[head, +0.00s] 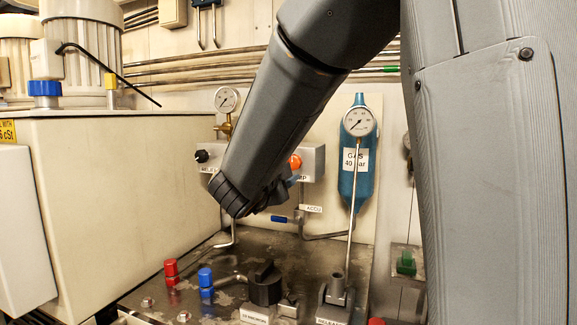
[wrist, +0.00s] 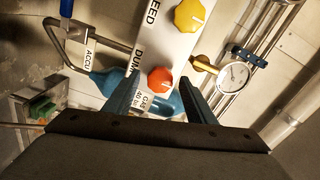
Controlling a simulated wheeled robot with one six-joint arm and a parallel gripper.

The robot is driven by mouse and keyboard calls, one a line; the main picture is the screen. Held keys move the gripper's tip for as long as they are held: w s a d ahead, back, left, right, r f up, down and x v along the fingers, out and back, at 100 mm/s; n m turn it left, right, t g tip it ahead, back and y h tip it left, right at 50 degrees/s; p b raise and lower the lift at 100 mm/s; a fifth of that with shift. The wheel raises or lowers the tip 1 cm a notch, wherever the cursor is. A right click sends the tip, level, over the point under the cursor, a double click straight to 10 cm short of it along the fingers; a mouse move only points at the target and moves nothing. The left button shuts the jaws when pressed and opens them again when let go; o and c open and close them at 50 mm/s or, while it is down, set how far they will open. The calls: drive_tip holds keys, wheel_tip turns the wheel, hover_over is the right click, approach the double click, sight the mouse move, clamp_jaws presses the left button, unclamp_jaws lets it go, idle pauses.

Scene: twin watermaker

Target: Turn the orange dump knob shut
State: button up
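The orange dump knob (wrist: 161,80) sits on the pale valve box (wrist: 165,48) beside the "DUM…" lettering in the wrist view. In the head view the knob (head: 295,162) shows just past the edge of my wrist, near the right end of the box. My gripper (wrist: 158,84) is open. Its two dark fingers stand apart, with the orange knob showing between and beyond their tips. Nothing is held. I cannot tell how far the tips are from the knob, and no contact shows. In the head view my wrist hides most of the gripper.
A yellow knob (wrist: 190,15) is on the same box. A black knob (head: 201,156) is at its left end. A blue gas bottle (head: 357,185) with a gauge (head: 359,122) and thin rod stands close right. A blue-handled pipe (head: 279,219) runs below.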

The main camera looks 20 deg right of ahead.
drive_tip(key=v, duration=0.7)
drive_tip(key=shift+s+a, duration=0.3)
drive_tip(key=shift+a, duration=0.05)
